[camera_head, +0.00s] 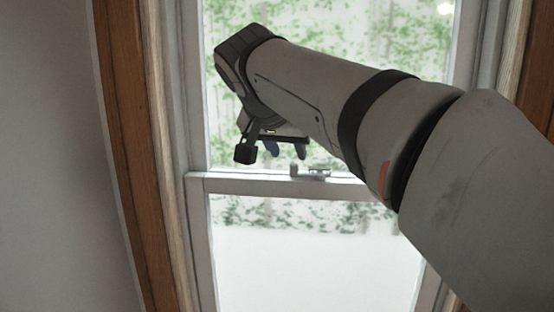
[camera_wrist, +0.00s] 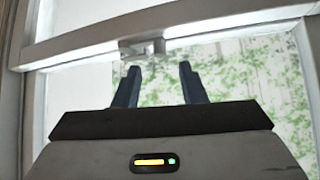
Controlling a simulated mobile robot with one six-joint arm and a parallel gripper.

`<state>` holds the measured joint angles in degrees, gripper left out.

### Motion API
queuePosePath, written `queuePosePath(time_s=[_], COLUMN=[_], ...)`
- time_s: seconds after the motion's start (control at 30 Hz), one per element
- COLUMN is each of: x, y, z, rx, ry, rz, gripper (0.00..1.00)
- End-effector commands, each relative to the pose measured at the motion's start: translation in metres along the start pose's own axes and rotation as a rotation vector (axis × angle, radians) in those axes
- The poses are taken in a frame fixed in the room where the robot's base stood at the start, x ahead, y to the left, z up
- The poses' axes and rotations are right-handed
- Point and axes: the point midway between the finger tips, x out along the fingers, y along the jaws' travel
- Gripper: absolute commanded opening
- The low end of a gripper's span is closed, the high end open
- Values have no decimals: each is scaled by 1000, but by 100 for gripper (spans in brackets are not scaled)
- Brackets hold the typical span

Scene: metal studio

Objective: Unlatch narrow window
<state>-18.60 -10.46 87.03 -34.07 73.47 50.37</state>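The narrow window has a white frame (camera_head: 240,186) with an upper and a lower pane. A small metal latch (camera_head: 318,172) sits on top of the middle rail, right of centre in the head view. The latch also shows in the wrist view (camera_wrist: 134,46), on the rail beyond my fingers. My gripper (camera_head: 286,150) is just above and left of the latch in the head view. In the wrist view its two dark fingers (camera_wrist: 160,74) are apart with nothing between them. The fingertips appear short of the latch, and I see no contact.
Brown wooden trim (camera_head: 125,160) runs down the left side of the window, with a plain grey wall (camera_head: 60,150) beyond it. White side jambs (camera_head: 180,90) border the panes. My arm covers much of the window's right side. Trees and pale ground show through the glass.

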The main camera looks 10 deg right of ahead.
Motion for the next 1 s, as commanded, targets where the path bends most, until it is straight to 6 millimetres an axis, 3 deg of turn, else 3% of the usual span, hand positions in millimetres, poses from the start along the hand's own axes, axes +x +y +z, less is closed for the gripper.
queuePosePath(time_s=[0.3, 0.67, 1.0], x=[46, 54, 54], y=[1, 1, 1], z=[0, 0, 0], rx=[0, -1, 0], ry=[-3, -2, -2], rz=[1, -1, -1], gripper=[38, 38, 12])
